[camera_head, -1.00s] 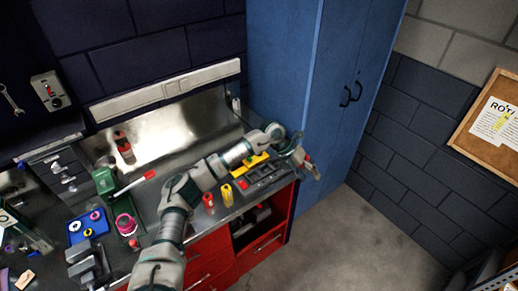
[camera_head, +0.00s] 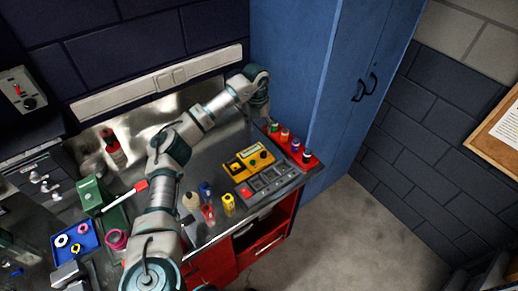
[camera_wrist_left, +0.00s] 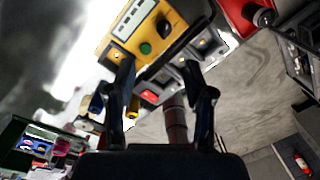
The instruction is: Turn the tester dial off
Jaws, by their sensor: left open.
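The yellow tester (camera_head: 240,168) stands on the bench near its right end. In the left wrist view the tester (camera_wrist_left: 178,14) is at the top, with a black dial (camera_wrist_left: 165,27), a green button (camera_wrist_left: 145,48) and a pale display panel. The dial's exact setting is too small to read. My left gripper (camera_head: 263,117) is behind the tester in the head view, small and partly hidden by its own wrist. My right gripper is not in view.
A grey compartment tray (camera_head: 268,184) lies in front of the tester. A red rack (camera_head: 309,162) with several coloured caps stands to its right. Yellow (camera_head: 228,205) and red (camera_head: 208,214) small bottles stand to the left. The blue cabinet (camera_head: 290,60) is close behind the bench.

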